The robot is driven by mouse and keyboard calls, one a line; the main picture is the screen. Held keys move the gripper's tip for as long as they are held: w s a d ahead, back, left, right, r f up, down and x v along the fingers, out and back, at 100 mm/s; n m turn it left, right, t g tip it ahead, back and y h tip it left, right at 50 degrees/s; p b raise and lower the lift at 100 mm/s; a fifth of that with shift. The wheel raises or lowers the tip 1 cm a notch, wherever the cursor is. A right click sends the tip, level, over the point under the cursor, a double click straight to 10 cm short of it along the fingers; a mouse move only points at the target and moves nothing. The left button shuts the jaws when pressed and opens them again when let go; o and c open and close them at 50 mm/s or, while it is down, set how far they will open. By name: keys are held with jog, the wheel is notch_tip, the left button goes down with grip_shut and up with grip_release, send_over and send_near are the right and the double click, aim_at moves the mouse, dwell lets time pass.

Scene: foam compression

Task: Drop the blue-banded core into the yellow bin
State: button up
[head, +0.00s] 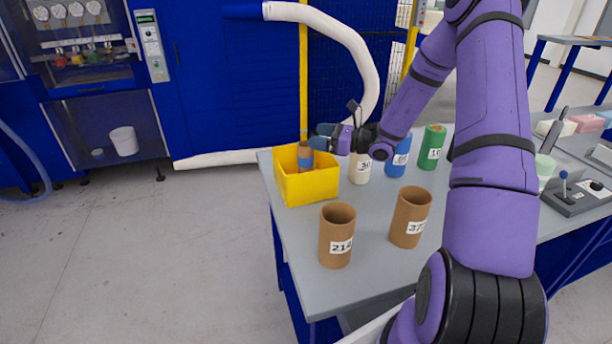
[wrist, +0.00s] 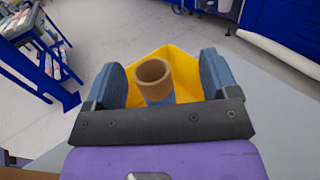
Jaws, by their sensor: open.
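The blue-banded core (head: 305,163) is a brown tube with a blue band. In the head view it stands roughly upright within the yellow bin (head: 308,190), its top above the rim. Whether its foot touches the bin floor is hidden. My gripper (head: 318,143) is at the bin's right side, at the height of the core's top. In the wrist view my gripper (wrist: 165,83) is open, with a blue-grey finger on each side of the core (wrist: 155,85) and gaps between. The yellow bin also shows behind the core in the wrist view (wrist: 182,65).
Two plain brown cores (head: 336,240) (head: 408,222) stand on the grey table (head: 375,262) in front. A white cylinder (head: 359,174), a blue one (head: 396,163) and a green one (head: 432,150) stand behind, right of the bin. A joystick box (head: 575,198) is at far right.

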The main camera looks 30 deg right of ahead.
jog(key=v, duration=0.7)
jog(key=shift+s, duration=0.2)
jog(key=shift+d+r, duration=0.1)
jog(key=shift+d, duration=0.1)
jog(key=s+a+r+n+g+h, duration=0.1)
jog(key=s+a+r+n+g, duration=0.55)
jog(key=a, duration=0.25)
jog(key=s+a+r+n+g+h, duration=0.2)
jog(key=s+a+r+n+g, duration=0.35)
jog(key=a+n, duration=0.25)
jog(key=s+r+n+t+h, duration=0.2)
jog(key=s+r+n+h, duration=0.3)
jog(key=s, duration=0.4)
jog(key=s+r+n+t+h, duration=0.2)
jog(key=s+r+n+h, duration=0.2)
jog(key=s+n, duration=0.3)
jog(key=shift+s+a+r+t+h, duration=0.3)
jog(key=shift+s+r, duration=0.55)
jog(key=shift+s, duration=1)
jog(key=shift+n, duration=0.25)
